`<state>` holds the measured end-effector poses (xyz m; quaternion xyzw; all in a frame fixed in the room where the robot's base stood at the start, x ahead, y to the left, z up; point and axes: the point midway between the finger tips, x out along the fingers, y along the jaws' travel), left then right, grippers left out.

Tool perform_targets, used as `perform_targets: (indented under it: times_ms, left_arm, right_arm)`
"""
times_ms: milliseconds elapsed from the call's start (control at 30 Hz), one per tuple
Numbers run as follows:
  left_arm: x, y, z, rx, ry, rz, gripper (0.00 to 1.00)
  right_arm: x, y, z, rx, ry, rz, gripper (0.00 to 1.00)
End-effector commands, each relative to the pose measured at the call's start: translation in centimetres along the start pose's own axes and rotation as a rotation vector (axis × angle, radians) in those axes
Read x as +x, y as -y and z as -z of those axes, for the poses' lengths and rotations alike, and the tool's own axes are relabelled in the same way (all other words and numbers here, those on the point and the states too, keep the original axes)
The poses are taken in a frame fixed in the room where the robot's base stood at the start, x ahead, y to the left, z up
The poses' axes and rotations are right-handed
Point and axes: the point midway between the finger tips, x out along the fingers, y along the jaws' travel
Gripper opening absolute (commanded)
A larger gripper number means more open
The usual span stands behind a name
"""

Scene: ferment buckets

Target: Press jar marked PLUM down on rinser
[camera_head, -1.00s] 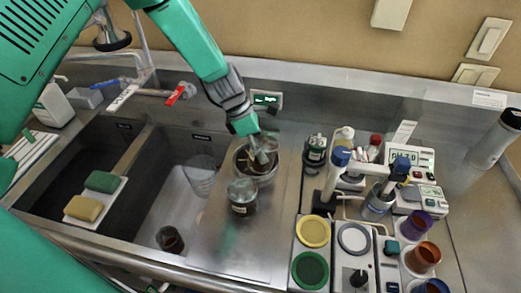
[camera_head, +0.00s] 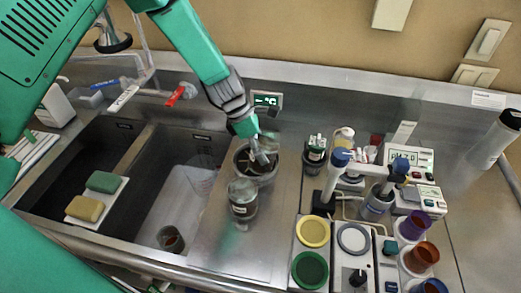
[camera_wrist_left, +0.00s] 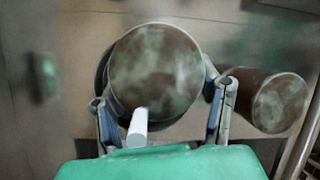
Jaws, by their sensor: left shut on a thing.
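My left gripper (camera_head: 262,157) reaches down to a round, dark-rimmed fixture, probably the rinser (camera_head: 240,160), on the steel drainboard. In the left wrist view its two fingers (camera_wrist_left: 165,112) are shut on either side of a jar (camera_wrist_left: 155,70), whose round brown-green end faces the camera. In the head view the gripper partly hides this jar; I cannot tell whether it touches the rinser. A second glass jar (camera_head: 243,205) stands just in front of it and probably shows at the right of the wrist view (camera_wrist_left: 280,103). No PLUM marking is legible. My right gripper is not in view.
Right of the drainboard stand a dark-lidded jar (camera_head: 315,150), a device with blue-topped posts (camera_head: 341,157), coloured discs (camera_head: 311,268) and cups. The drainboard front is clear.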

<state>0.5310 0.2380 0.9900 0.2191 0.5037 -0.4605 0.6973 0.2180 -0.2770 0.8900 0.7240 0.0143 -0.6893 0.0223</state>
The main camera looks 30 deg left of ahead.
Motion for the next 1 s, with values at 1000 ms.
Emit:
perform_targets:
  times_ms: [1000]
  left_arm:
    - [-6.1,1.1,-2.5,0.001,0.003,0.004,0.09]
  right_arm:
    - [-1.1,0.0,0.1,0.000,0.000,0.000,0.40]
